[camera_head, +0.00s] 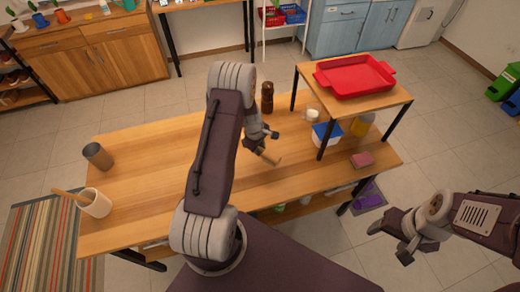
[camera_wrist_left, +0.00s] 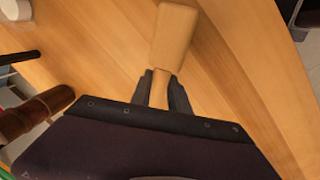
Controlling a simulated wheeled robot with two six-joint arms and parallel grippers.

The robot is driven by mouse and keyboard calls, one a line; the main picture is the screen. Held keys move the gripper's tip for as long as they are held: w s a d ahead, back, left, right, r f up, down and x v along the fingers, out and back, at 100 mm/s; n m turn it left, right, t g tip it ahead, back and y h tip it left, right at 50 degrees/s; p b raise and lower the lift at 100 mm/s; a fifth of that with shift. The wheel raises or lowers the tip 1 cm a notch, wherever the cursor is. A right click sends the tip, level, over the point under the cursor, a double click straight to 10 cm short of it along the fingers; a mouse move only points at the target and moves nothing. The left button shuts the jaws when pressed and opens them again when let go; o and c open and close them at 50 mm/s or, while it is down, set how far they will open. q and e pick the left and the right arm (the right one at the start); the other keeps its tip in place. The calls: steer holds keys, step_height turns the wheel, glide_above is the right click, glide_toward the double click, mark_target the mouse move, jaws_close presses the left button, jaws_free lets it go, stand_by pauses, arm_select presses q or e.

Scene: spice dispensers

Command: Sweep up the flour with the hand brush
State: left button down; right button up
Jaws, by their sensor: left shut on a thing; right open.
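My left gripper (camera_head: 262,142) is shut on a light wooden piece that looks like the hand brush (camera_head: 270,157), above the middle of the wooden table (camera_head: 150,160). In the left wrist view my left gripper (camera_wrist_left: 160,92) has its fingers on both sides of the narrow part, and the wide wooden end of the hand brush (camera_wrist_left: 174,38) points away from me. No bristles can be made out. I cannot make out any flour on the table; my left arm hides part of it. My right gripper (camera_head: 391,240) is open and empty, off the table at the right.
A brown mill (camera_head: 267,98) stands near the far edge. A raised shelf with a red tray (camera_head: 355,75) stands at the right, with a white cup (camera_head: 313,115) and a blue-lidded tub (camera_head: 327,133) by it. A sponge (camera_head: 362,160) lies in front.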

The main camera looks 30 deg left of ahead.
arm_select(q)
steer(key=shift+s+r+p, duration=0.1)
steer(key=shift+r+p, duration=0.5)
steer(key=shift+r, duration=0.5)
